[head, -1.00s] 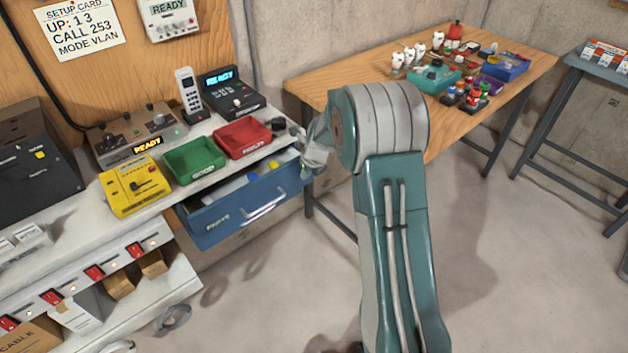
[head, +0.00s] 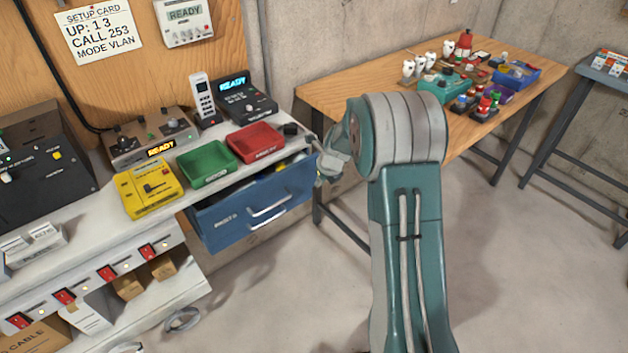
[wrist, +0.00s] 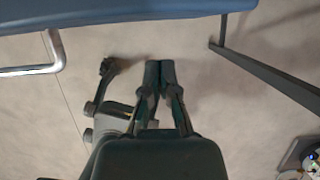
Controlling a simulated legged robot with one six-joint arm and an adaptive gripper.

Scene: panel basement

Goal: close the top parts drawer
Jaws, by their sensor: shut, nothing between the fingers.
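The blue parts drawer (head: 240,218) under the bench top stands partly open, with a narrow strip of its inside and some contents showing. A metal handle (head: 270,207) is on its front. In the wrist view, the blue drawer edge (wrist: 130,12) crosses the top and the handle (wrist: 30,70) is at left. My gripper (wrist: 159,66) is shut and empty, its fingertips together below the blue edge in the picture. In the head view, my wrist is by the drawer's right front corner; the fingertips are hard to make out, and contact cannot be told.
Green (head: 207,166) and red (head: 255,142) trays stand on the bench above the drawer. A yellow device (head: 148,190) is to their left. A wooden table (head: 345,88) with parts stands behind my arm, its legs near the drawer. The floor in front is clear.

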